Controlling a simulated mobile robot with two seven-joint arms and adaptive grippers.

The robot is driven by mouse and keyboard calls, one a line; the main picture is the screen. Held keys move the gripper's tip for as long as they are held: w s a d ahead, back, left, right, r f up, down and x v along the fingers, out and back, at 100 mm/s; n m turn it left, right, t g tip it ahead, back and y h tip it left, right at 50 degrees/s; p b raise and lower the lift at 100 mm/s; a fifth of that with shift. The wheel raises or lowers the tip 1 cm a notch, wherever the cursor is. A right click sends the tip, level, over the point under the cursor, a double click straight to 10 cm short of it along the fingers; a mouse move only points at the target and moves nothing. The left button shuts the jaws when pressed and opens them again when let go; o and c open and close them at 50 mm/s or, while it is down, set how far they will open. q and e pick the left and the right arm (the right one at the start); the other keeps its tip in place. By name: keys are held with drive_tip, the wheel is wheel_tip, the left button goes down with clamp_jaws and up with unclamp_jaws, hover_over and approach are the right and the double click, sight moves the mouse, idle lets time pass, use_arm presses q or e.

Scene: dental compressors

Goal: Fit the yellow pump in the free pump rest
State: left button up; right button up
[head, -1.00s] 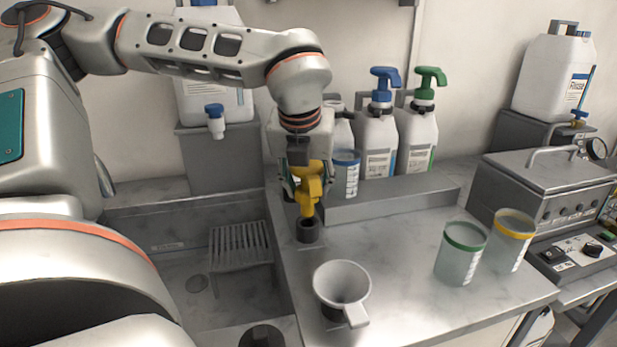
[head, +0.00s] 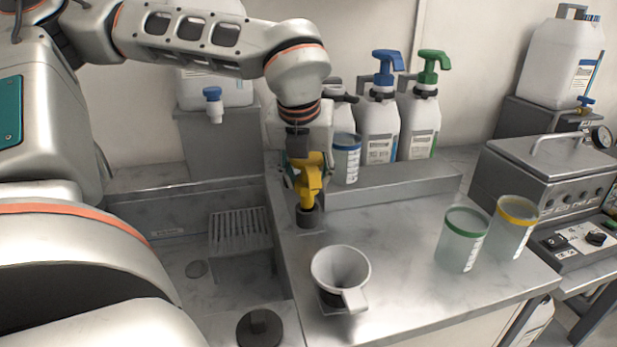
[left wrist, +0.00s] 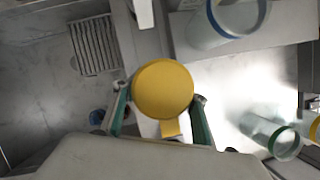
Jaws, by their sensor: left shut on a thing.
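The yellow pump (head: 310,176) is upright in my left gripper (head: 306,168), with its lower end at the dark round pump rest (head: 309,216) on the counter. I cannot tell how deep the pump sits in it. In the left wrist view the pump's round yellow top (left wrist: 163,88) lies between the two fingers and covers the rest. A bottle with a blue pump (head: 383,110) and one with a green pump (head: 424,110) stand behind to the right. My right gripper is not in view.
A blue-rimmed beaker (head: 346,160) stands close to the right of my gripper. A grey funnel (head: 341,275) is in front. Green-rimmed (head: 462,240) and yellow-rimmed (head: 512,228) beakers stand right. A sink with a slatted rack (head: 240,232) is left. The middle counter is clear.

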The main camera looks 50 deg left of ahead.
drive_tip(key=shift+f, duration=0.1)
use_arm(q)
drive_tip(key=shift+f, duration=0.5)
drive_tip(key=shift+f+b, duration=0.65)
drive_tip(key=shift+f, duration=0.2)
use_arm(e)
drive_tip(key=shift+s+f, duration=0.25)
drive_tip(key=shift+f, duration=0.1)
